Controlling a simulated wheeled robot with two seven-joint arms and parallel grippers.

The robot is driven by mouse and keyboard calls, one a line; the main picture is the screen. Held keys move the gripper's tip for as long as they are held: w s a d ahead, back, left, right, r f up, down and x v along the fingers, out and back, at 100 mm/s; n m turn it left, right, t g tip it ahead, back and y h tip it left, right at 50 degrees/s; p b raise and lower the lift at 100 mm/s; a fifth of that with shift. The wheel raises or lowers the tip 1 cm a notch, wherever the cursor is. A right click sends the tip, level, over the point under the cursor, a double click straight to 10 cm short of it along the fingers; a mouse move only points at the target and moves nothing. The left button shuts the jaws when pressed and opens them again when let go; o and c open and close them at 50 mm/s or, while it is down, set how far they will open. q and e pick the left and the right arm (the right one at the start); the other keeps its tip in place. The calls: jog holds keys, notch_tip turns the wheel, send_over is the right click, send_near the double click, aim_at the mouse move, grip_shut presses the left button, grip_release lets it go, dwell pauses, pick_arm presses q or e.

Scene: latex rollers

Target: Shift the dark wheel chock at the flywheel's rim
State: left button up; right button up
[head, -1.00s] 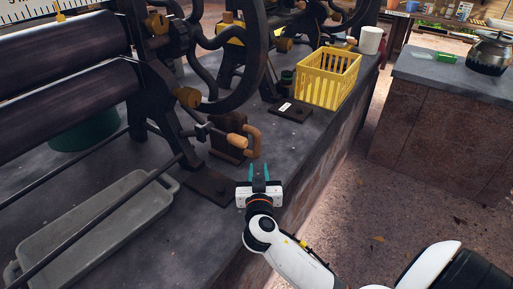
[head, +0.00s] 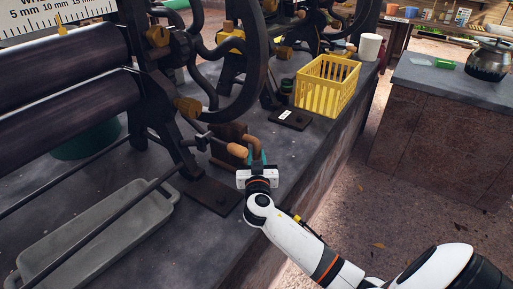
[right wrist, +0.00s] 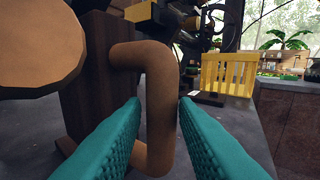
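The dark brown wheel chock (head: 226,137) stands on the grey bench below the dark flywheel (head: 259,62), with a tan curved handle on its right side. In the right wrist view the chock (right wrist: 92,85) shows as a dark block, and its handle (right wrist: 160,105) bends down between my fingers. My right gripper (head: 257,160) is at this handle. Its teal fingers (right wrist: 160,125) stand open on either side of the handle, with a narrow gap at left; contact at right is unclear. My left gripper is not in view.
A wooden crank grip (head: 237,150) sits close in front of the chock; its round end (right wrist: 40,45) fills the wrist view's upper left. A yellow basket (head: 325,88) and a dark plate (head: 290,119) lie farther back. A grey tray (head: 95,235) is at front left.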

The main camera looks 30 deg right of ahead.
jog(key=shift+x, duration=2.25)
grip_shut()
